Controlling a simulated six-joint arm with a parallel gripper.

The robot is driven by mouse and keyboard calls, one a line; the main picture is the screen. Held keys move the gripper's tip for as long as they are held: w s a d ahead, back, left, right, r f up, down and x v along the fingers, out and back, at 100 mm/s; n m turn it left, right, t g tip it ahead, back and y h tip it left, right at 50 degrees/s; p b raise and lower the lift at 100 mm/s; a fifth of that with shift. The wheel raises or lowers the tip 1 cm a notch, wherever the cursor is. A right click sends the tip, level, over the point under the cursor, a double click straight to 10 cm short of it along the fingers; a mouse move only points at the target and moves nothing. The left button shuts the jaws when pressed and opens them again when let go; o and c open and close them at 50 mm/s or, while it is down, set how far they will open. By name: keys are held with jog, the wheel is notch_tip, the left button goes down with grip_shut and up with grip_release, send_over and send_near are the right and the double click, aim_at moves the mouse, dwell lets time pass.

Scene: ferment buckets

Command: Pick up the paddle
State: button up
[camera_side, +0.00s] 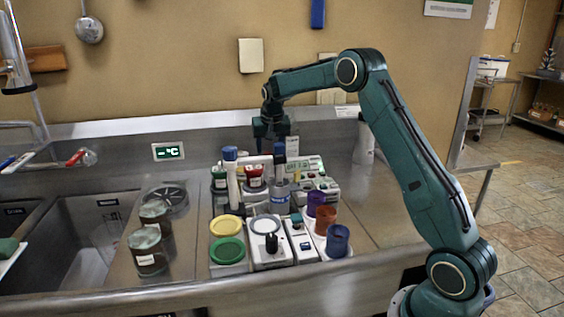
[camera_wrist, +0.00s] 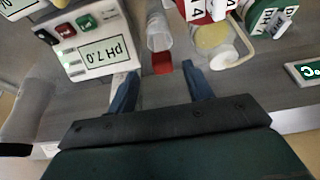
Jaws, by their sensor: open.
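I cannot pick out the paddle for certain in either view. My gripper (camera_side: 270,146) hangs above the back of the cluster of items on the steel counter, fingers down. In the wrist view its two blue fingers (camera_wrist: 160,88) are spread apart with nothing between them. Just beyond the fingertips is a clear tube (camera_wrist: 158,30) with a red piece (camera_wrist: 162,63) at its near end. A white upright shaft with a blue top (camera_side: 230,180) stands left of my gripper in the side view.
A meter reading pH 7.0 (camera_wrist: 100,50) lies close to the left finger. A clear bottle (camera_side: 280,196) and several coloured cups (camera_side: 337,240) stand nearer the front. Dark jars (camera_side: 147,251) stand left, beside the sink (camera_side: 85,265). The wall is close behind.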

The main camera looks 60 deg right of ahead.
aim_at(268, 153)
jog(key=shift+f, duration=0.1)
jog(key=shift+x, duration=2.5)
jog(key=shift+w+a, duration=0.15)
jog(key=c, duration=1.1)
